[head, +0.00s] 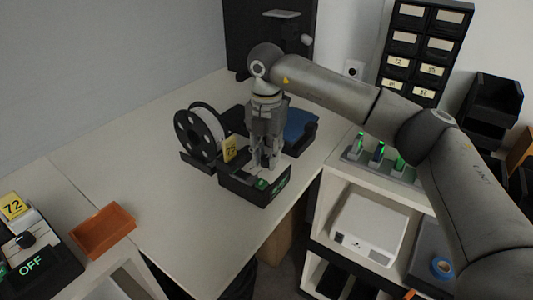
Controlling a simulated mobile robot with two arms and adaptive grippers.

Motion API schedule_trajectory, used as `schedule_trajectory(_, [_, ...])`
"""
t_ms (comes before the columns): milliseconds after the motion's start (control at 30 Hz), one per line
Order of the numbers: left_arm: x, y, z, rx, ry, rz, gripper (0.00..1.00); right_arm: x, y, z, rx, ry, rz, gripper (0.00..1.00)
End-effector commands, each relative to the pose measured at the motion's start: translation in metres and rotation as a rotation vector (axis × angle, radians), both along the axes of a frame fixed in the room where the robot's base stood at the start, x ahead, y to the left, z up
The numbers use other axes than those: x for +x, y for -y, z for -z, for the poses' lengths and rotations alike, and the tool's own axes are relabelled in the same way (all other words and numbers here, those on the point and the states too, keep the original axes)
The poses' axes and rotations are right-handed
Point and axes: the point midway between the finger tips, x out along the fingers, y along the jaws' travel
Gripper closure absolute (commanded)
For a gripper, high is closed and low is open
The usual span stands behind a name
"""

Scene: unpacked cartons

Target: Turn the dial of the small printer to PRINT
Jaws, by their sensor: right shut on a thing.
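My left gripper is not in view.
A spool (203,130) and a blue item (300,124) stand close behind the printer. An orange tray (103,231) and another black device (40,255) marked 72, reading OFF, are at the left. The table's front middle is clear. A shelf with a white box (368,229) stands right.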

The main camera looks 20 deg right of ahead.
Motion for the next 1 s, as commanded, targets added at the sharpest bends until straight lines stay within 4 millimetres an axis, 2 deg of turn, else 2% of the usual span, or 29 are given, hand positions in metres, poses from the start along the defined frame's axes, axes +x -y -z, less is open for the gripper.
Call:
schedule_trajectory(33, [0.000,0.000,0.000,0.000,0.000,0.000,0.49,0.001,0.000,-0.002,0.001,0.006,0.003,0.98])
schedule_trajectory(67, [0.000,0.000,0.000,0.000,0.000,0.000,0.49,0.001,0.000,-0.002,0.001,0.006,0.002,0.73])
schedule_trajectory(233, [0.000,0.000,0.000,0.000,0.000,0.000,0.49,0.001,0.000,-0.001,0.001,0.004,0.001,0.53])
schedule_trajectory(500, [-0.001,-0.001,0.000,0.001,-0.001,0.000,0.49,0.000,0.000,-0.001,0.000,0.001,0.000,0.53])
schedule_trajectory(633, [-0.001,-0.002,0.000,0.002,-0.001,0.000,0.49,0.001,0.000,-0.008,0.001,0.003,0.000,0.53])
schedule_trajectory(767, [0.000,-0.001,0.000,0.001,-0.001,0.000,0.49,0.001,0.000,-0.028,0.001,0.006,0.000,0.53])
schedule_trajectory(1000, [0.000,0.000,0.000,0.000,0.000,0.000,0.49,0.001,0.000,-0.080,0.001,0.006,0.002,0.53])
